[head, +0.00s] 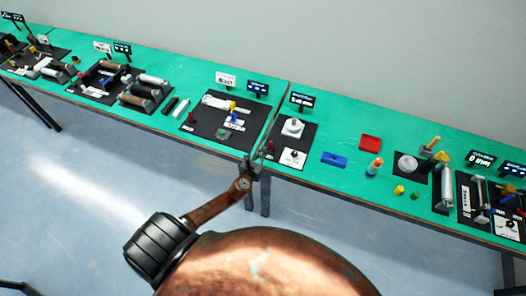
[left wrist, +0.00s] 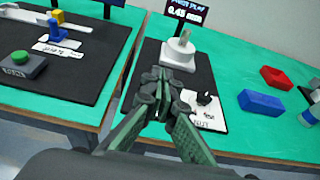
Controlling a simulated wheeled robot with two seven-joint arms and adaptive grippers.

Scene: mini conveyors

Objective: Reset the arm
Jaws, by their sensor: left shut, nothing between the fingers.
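My left gripper (head: 250,168) is at the front edge of the green table (head: 340,186) in the head view, close to the seam between two table sections. In the left wrist view its two fingers (left wrist: 160,78) are closed together with nothing between them. Behind the fingertips in that view is a black mat (left wrist: 199,81) with a white stand (left wrist: 179,52) and a white card (left wrist: 203,113). My copper-coloured arm fills the bottom of the head view. My right gripper is not in view.
A mat with a green button (left wrist: 20,62) is at left. Rollers and small parts (head: 138,94) stand farther left. Open floor (head: 90,190) lies before the table.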

